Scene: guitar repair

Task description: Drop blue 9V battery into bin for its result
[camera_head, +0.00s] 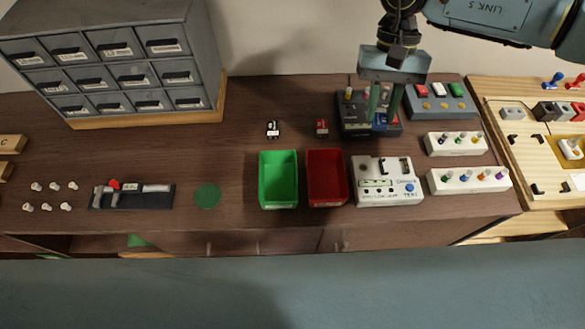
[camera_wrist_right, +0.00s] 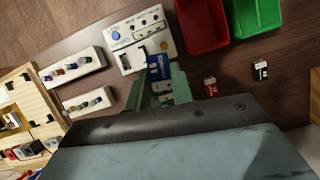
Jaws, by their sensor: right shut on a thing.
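My right gripper (camera_head: 382,115) hangs over the dark tray (camera_head: 352,128) behind the white tester box (camera_head: 390,195). In the right wrist view its green fingers are shut on the blue 9V battery (camera_wrist_right: 160,68). In the head view the fingers hide most of that battery. The green bin (camera_head: 278,193) and the red bin (camera_head: 327,192) stand to the left of the tester, apart from my gripper. Both look empty. In the right wrist view the tester (camera_wrist_right: 140,38), red bin (camera_wrist_right: 203,22) and green bin (camera_wrist_right: 256,14) lie beyond the fingers. My left gripper is out of view.
A black battery (camera_head: 273,130) and a red battery (camera_head: 321,128) stand behind the bins. White racks with coloured knobs (camera_head: 470,181) stand right of the tester. A grey drawer cabinet (camera_head: 120,55) is at the back left. A green disc (camera_head: 207,195) lies on the bench.

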